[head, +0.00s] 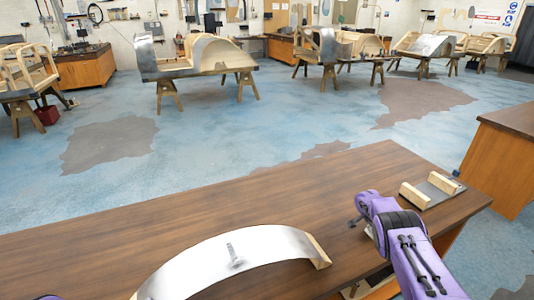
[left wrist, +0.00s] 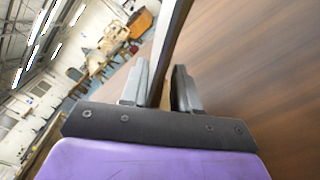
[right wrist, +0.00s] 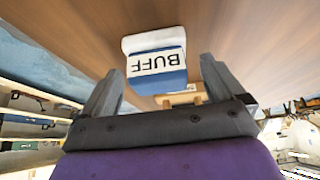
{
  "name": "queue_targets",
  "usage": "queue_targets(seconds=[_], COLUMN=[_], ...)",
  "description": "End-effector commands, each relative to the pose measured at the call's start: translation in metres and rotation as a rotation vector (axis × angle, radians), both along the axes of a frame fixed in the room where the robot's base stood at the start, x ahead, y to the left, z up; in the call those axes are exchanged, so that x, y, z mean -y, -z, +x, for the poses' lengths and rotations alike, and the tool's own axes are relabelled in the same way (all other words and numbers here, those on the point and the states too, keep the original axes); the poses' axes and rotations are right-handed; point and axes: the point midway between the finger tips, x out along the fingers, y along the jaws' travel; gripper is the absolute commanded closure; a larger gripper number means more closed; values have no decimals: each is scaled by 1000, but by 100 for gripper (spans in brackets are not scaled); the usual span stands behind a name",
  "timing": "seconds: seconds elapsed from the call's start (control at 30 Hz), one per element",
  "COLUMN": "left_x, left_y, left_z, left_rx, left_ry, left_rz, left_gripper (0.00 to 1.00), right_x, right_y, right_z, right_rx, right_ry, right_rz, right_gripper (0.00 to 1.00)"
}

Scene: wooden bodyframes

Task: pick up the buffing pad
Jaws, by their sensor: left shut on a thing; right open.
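The buffing pad (right wrist: 156,45) is a white and blue block lettered BUFF on the brown table, in the right wrist view. My right gripper (right wrist: 160,72) is open, one finger to each side of the pad in the picture; I see no clear contact. In the head view my right gripper (head: 358,213) is low over the table's right part, and the pad is not clearly visible there. My left gripper (left wrist: 159,88) is shut on a thin strip, probably the edge of the curved metal panel (head: 200,268); its fingers are out of the head view.
The table (head: 300,190) is bare left of my right arm and behind the panel. A plate with two wooden blocks (head: 430,190) lies at the table's right end. A wooden cabinet (head: 505,160) stands beyond, right. Wooden bodyframes on trestles (head: 200,60) stand farther back.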

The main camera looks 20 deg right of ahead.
Motion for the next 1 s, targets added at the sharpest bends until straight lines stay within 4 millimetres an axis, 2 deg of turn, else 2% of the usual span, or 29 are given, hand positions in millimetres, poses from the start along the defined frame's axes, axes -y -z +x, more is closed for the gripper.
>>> queue_targets(seconds=[0.17, 0.47, 0.5, 0.57, 0.6, 0.67, 0.73, 0.77, 1.0], left_x=[1, 1, 1, 1, 1, 1, 1, 1, 1], left_y=[1, 1, 1, 1, 1, 1, 1, 1, 1], left_z=[-1, -1, -1, -1, -1, -1, -1, -1, -1], left_rx=[-4, -4, -4, -4, -4, -4, -3, -3, -3], left_ry=[2, 2, 2, 2, 2, 2, 2, 2, 2], left_rz=[2, 1, 1, 1, 1, 2, 2, 2, 2], left_gripper=[94, 94, 94, 94, 94, 94, 94, 94, 94], right_x=[7, 8, 8, 8, 8, 8, 8, 8, 7], right_y=[11, 12, 12, 12, 12, 12, 12, 12, 8], right_z=[-1, -1, -1, -1, -1, -1, -1, -1, 1], right_rx=[1, 1, 1, 1, 1, 1, 2, 2, 3], right_ry=[0, 0, 0, 0, 0, 0, -1, -1, -1], right_rz=[-1, 0, 0, 0, 0, -1, -1, -1, 0], right_gripper=[4, 4, 11, 30, 43, 63, 65, 70, 70])
